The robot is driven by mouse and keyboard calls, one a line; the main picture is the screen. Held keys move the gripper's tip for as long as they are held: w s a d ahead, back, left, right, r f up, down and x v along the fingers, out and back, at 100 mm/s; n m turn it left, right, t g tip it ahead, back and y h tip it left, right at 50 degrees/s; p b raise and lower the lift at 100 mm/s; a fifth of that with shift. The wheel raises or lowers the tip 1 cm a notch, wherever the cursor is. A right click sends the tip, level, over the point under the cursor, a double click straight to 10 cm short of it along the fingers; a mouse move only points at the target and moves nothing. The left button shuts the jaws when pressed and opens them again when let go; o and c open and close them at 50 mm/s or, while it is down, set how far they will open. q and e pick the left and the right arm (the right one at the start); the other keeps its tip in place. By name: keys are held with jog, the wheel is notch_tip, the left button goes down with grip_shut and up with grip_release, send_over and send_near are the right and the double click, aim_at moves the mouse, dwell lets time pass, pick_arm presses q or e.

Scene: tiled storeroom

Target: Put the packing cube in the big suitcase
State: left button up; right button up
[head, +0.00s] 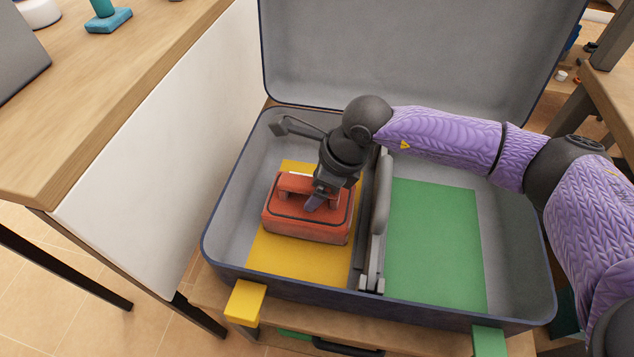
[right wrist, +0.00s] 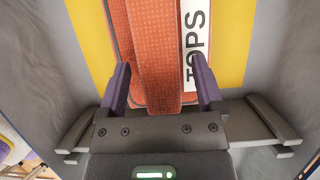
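The orange-red packing cube (head: 309,226) lies in the left compartment of the open big suitcase (head: 228,224), over a yellow panel (head: 270,262). In the right wrist view the cube (right wrist: 150,12) shows a wide strap handle (right wrist: 157,60) and a white label reading "TOPS" (right wrist: 194,40). My right gripper (head: 318,197) is at the top of the cube. In its wrist view my right gripper's fingers (right wrist: 163,85) stand apart on either side of the strap, with gaps between. My left gripper is not in view.
A grey divider (head: 379,215) separates the yellow side from the right compartment, which has an empty green panel (head: 436,245). The suitcase lid (head: 420,55) stands open behind. A wooden table (head: 110,85) with a white side panel (head: 160,165) is at the left. Yellow (head: 245,302) and green tabs (head: 489,341) hang at the front.

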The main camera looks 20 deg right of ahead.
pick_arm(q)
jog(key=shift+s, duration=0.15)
pick_arm(e)
jog(key=shift+r, duration=0.25)
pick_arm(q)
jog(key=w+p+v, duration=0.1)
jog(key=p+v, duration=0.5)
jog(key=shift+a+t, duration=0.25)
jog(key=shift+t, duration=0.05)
pick_arm(e)
jog(key=v, duration=1.1)
jog(key=shift+s+d, duration=0.15)
jog(key=shift+s, duration=0.05)
